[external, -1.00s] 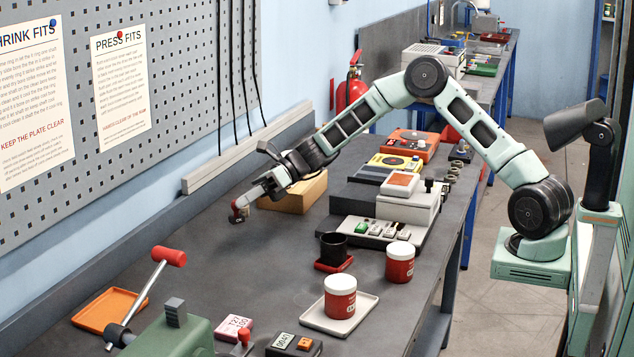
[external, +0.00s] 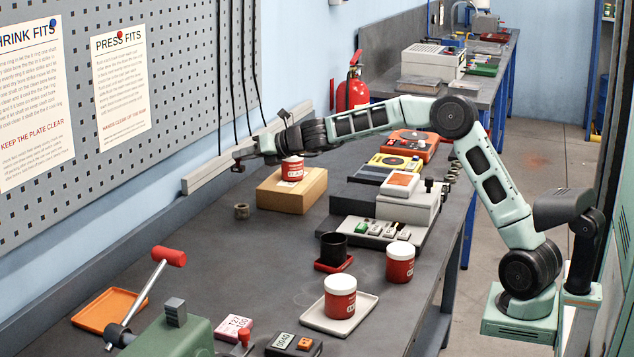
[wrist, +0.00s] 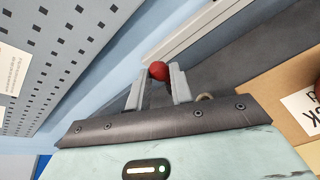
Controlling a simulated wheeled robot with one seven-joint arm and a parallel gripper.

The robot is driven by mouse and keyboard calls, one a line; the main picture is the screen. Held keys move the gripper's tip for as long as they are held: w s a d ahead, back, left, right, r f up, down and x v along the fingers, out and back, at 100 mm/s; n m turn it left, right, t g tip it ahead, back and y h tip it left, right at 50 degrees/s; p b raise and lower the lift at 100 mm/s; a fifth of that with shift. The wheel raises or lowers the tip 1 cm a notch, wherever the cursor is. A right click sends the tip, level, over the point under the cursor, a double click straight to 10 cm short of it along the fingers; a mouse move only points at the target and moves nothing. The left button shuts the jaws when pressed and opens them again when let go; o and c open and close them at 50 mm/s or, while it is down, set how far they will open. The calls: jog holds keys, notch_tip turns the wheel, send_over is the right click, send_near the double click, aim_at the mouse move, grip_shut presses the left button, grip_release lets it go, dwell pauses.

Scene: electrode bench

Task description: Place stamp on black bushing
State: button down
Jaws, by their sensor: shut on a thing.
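My gripper (external: 240,156) is raised above the far left of the bench, beside the wall rail. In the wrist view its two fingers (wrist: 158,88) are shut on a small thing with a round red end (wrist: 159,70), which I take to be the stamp. Most of the stamp is hidden by the fingers. The black bushing (external: 333,250) looks like a black open-topped cylinder standing upright on a red base (external: 334,265) at mid-bench. It is well to the right of and below my gripper, and apart from it.
A grey-brown ring (external: 241,211) lies on the bench below my gripper. A cardboard box (external: 292,192) with a red-and-white jar (external: 292,170) on it stands under my forearm. Another jar (external: 400,264) stands right of the black bushing; a third (external: 340,298) is on a pale tray (external: 368,306).

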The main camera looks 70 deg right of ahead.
jog(key=b, duration=1)
send_over(242, 209)
jog(key=s+d, duration=0.1)
jog(key=d, duration=0.1)
jog(key=f, duration=0.9)
jog(key=shift+s+a+f, duration=0.15)
jog(key=shift+a+f, duration=0.05)
jog(key=shift+f, duration=0.15)
jog(key=shift+f, duration=0.15)
jog(key=c, duration=1.2)
grip_release()
jog(key=shift+c, duration=0.2)
